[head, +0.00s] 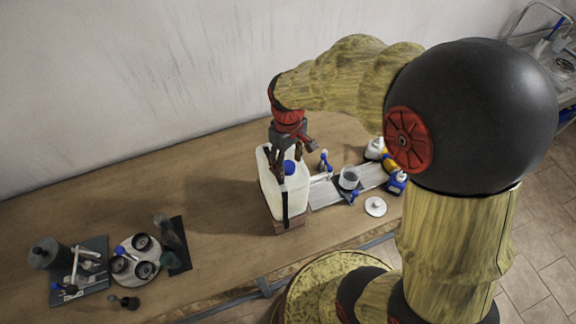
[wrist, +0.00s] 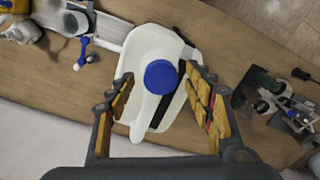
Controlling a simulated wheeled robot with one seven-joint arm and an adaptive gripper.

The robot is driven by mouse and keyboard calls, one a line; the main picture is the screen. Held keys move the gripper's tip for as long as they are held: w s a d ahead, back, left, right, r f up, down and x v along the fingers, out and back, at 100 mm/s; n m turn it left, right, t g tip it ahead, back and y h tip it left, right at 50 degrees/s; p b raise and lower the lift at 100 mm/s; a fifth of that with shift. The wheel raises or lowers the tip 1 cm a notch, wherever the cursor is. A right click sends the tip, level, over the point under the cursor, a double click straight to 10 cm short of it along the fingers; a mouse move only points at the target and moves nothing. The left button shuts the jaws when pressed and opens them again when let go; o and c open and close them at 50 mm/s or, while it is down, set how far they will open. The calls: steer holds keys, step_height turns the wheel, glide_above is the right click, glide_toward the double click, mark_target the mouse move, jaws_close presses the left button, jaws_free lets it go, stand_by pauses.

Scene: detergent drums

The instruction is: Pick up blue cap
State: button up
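The blue cap (wrist: 161,77) sits on top of a white drum (wrist: 152,42) in the wrist view, roughly centred ahead of my gripper. In the head view the cap (head: 290,167) shows at the top of the drum (head: 291,193), which stands upright on the table with a dark strap down its side. My gripper (wrist: 162,82) is open, with one finger on each side of the cap and visible gaps between. In the head view my gripper (head: 287,170) points down over the drum top. I cannot tell its exact height above the cap.
The drum stands on a wooden table (head: 215,160) against a pale wall. To its right are a glass jar (head: 349,178), a white lid (head: 375,206) and several small bottles. To its left are a round tray (head: 122,268) and a dark grey fixture (head: 45,254). The table between is clear.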

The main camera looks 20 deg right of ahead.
steer(key=c, duration=0.6)
steer(key=shift+c, duration=0.2)
steer(key=shift+r, duration=0.15)
